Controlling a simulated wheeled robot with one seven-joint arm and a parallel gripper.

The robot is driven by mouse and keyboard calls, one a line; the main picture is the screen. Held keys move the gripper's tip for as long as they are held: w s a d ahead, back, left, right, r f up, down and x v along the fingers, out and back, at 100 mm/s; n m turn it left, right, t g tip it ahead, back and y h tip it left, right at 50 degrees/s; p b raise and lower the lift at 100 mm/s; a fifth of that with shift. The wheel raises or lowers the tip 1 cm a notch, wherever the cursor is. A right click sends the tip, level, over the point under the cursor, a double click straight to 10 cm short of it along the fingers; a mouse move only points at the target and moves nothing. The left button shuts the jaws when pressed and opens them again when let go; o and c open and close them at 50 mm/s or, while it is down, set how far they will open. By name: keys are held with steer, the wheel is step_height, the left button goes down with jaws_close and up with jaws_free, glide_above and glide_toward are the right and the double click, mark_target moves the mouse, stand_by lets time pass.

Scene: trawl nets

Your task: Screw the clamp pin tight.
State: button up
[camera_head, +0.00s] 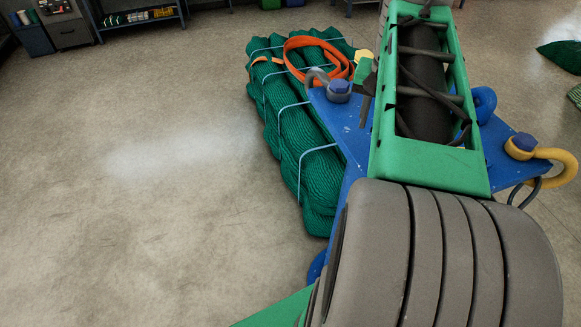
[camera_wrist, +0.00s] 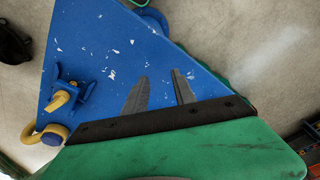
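My gripper (camera_wrist: 160,75) shows in the wrist view as two dark grey fingers with a clear gap. It is open and empty over a scratched blue plate (camera_wrist: 105,50). At the plate's left side is a blue winged fitting with a yellow part (camera_wrist: 64,98), perhaps the clamp pin; how far it is screwed in cannot be seen. It stands left of the fingers, apart from them. In the head view, the blue plate (camera_head: 352,145) is partly hidden by my arm. I cannot pick out the fingers or the winged fitting there.
A yellow shackle with a blue bolt head (camera_head: 523,143) sits at the plate's right end. A grey shackle (camera_head: 316,78) is at its left. A green net bundle (camera_head: 310,150) with an orange strap (camera_head: 298,42) lies beside it. Floor at left is clear.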

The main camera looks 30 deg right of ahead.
steer(key=w+a+f+n+t, duration=0.1)
steer(key=w+a+f+n, duration=0.1)
steer(key=a, duration=0.6)
steer(key=w+a+f+n+t+b, duration=0.1)
steer(key=w+a+f+n, duration=0.1)
steer(key=a+f+n, duration=0.2)
steer(key=a+f, duration=0.3)
steer(key=a, duration=0.2)
steer(key=shift+a+f+n, duration=0.25)
steer(key=shift+n, duration=0.15)
